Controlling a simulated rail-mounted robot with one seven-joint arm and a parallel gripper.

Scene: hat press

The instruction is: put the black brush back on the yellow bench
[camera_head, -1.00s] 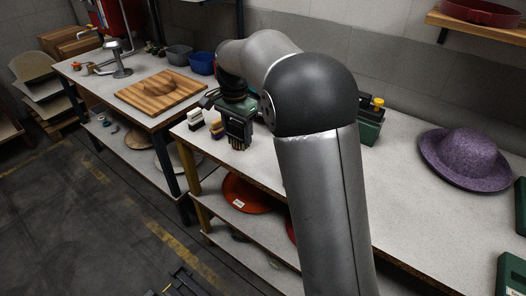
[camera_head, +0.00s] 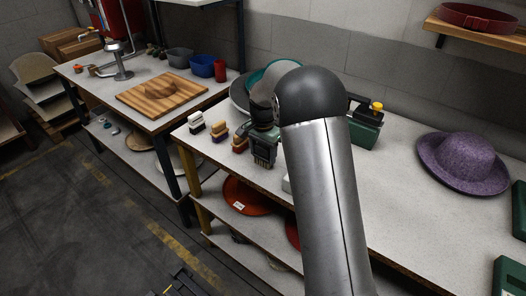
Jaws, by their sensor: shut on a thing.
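The yellow bench (camera_head: 400,205) has a pale speckled top and a yellow front leg at its left end. My gripper (camera_head: 263,162) is over the left part of this bench, right of a row of small brushes. It points down and is shut on a dark thing at its lower end, which I take to be the black brush (camera_head: 263,154). Its outline merges with the dark jaws, and I cannot tell whether it touches the bench top. My arm covers part of the bench to the right.
Several brushes stand left of my gripper: a white-topped one (camera_head: 196,122), a tan-topped one (camera_head: 219,130) and a dark reddish one (camera_head: 240,138). A purple hat (camera_head: 464,162) lies at the right. A green box (camera_head: 364,130) stands behind my arm. Bowls and hats are behind my gripper.

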